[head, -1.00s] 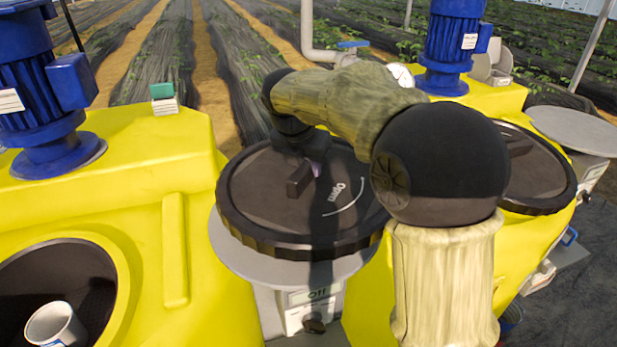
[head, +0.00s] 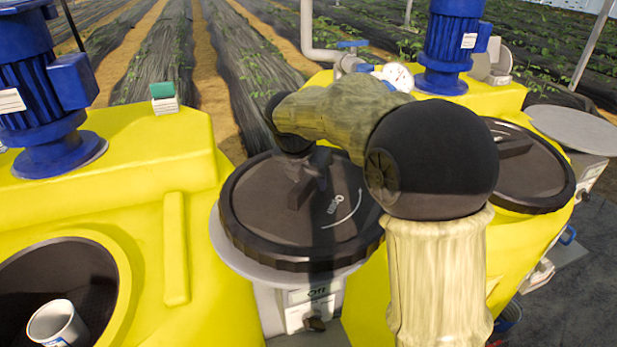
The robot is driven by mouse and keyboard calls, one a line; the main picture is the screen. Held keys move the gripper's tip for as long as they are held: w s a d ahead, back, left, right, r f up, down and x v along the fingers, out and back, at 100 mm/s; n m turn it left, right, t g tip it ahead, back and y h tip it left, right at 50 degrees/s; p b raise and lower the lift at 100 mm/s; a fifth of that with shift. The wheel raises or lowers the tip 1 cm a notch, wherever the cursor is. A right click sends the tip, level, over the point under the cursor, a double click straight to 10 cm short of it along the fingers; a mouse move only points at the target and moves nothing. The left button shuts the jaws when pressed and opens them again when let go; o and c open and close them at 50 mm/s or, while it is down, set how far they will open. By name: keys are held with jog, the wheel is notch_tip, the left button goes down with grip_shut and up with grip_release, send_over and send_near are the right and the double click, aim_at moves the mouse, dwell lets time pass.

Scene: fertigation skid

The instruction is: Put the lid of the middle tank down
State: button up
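The black round lid (head: 265,225), marked "Open" with a white arc, lies level at the grey round plate (head: 228,258) between the yellow tanks. It covers most of the plate; whether it touches the plate all round I cannot tell. My gripper (head: 312,184) is over the lid's middle, at its raised bar handle (head: 299,194), and appears shut on it. The fingertips are dark and partly hidden. The left yellow tank (head: 150,170) has an uncovered round opening (head: 60,285).
A white cup (head: 57,325) is inside the opening. Blue motors (head: 45,80) (head: 452,45) stand on the tanks. Another black lid (head: 530,170) covers the right tank, beside an empty grey plate (head: 575,130). A gauge (head: 397,76) and pipe are behind my arm.

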jog(key=shift+r, duration=0.1)
jog(key=shift+a+r, duration=0.15)
jog(key=shift+r, duration=0.05)
jog(key=b+v, duration=0.1)
jog(key=v, duration=1)
jog(key=shift+r, duration=0.25)
jog(key=shift+s, duration=0.15)
